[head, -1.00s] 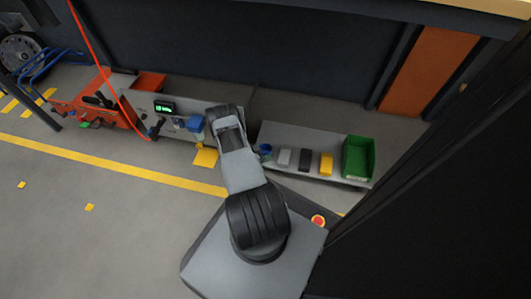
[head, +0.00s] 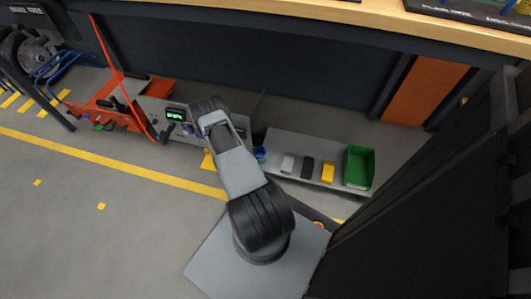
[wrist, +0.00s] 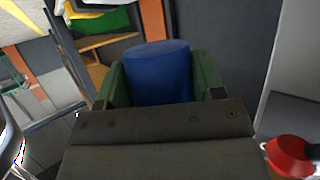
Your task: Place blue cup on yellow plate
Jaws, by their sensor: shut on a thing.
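My gripper (wrist: 152,88) has two green fingers, shut on the sides of a blue cup (wrist: 157,70) in the wrist view. The cup's plain blue surface shows between the fingers. In the head view my arm hides most of the gripper. A small blue round thing (head: 260,153) shows just right of my arm, by the left end of a low grey bench; I cannot tell whether it is the held cup. A flat yellow patch (head: 207,159) shows partly behind my arm; I cannot tell whether it is the yellow plate.
The grey bench (head: 270,173) bears a white block (head: 288,163), a black block (head: 308,168), a yellow block (head: 328,172) and a green bin (head: 358,167). A panel with a green display (head: 175,114) stands left of my arm. A dark cabinet fills the right.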

